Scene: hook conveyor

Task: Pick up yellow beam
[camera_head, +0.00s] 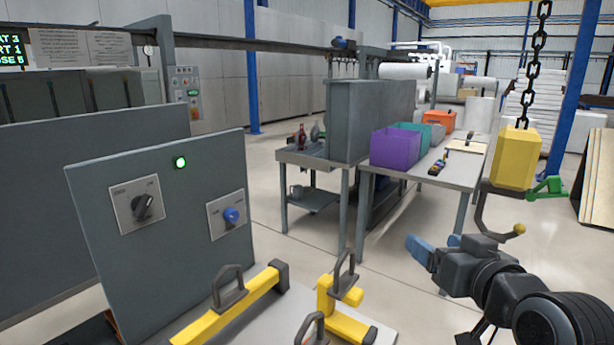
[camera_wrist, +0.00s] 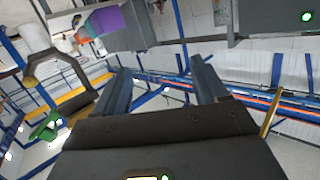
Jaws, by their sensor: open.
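A yellow beam (camera_head: 225,312) with a dark handle lies on a light table top at the bottom of the head view, its near end cut off by the frame. A second yellow piece (camera_head: 345,325), with dark handles, stands just right of it. I cannot tell which one the task names. My gripper (camera_head: 436,246) is to the right of and above both pieces, apart from them, with blue fingers. In the wrist view my gripper (camera_wrist: 158,80) is open, with nothing between its fingers. No yellow beam on the table shows clearly there.
A grey control panel (camera_head: 90,185) with a knob, blue button and green light stands left of the beams. A yellow block (camera_head: 515,160) hangs from a chain (camera_head: 538,60) close to my arm. Behind is a table (camera_head: 465,180) with purple (camera_head: 393,148), teal and orange bins.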

